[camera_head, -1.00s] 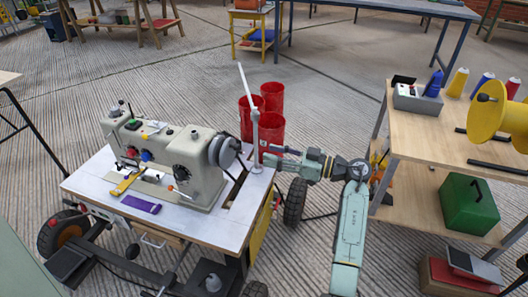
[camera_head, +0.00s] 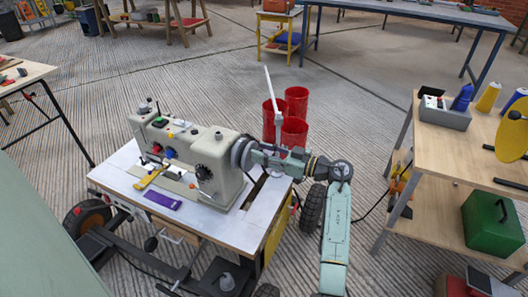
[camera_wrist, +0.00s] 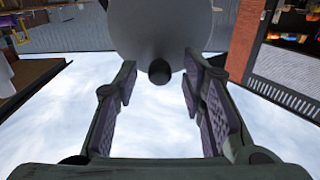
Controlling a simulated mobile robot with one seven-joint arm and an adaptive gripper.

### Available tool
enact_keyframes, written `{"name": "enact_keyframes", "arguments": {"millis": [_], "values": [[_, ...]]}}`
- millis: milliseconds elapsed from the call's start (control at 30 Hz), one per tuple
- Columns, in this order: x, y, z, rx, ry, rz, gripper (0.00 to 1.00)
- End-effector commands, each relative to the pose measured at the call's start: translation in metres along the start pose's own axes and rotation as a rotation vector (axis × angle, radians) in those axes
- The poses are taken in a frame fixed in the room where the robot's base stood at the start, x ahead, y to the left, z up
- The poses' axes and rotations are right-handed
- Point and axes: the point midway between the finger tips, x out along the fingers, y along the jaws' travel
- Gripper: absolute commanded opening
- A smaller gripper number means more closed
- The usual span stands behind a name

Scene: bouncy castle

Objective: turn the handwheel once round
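The handwheel (camera_head: 238,150) is a grey disc on the right end of the cream sewing machine (camera_head: 185,150). In the wrist view the handwheel (camera_wrist: 160,25) fills the top middle, with a dark round hub (camera_wrist: 159,71) at its lower part. My gripper (camera_head: 252,156) is right beside the wheel's outer face. In the wrist view my gripper (camera_wrist: 160,80) has its two padded fingers wide apart, one on each side of the hub, with nothing held between them. Whether the fingertips touch the wheel is not clear.
The machine stands on a white-topped wheeled table (camera_head: 130,180) with a purple item (camera_head: 163,200) on it. Red bins (camera_head: 295,130) and a thin white post (camera_head: 273,95) stand close behind my arm. A wooden shelf unit (camera_head: 440,145) is at the right.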

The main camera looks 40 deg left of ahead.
Motion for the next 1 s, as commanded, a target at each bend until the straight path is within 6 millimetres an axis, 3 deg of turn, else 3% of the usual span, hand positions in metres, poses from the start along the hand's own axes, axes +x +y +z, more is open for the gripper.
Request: {"name": "enact_keyframes", "arguments": {"millis": [67, 633, 1000], "values": [[-0.0001, 0.0001, -0.0001, 0.000, 0.000, 0.000, 0.38], [-0.0003, 0.0000, -0.0003, -0.001, 0.000, 0.000, 0.00], [-0.0004, -0.0006, -0.0005, -0.014, 0.001, 0.000, 0.00]]}}
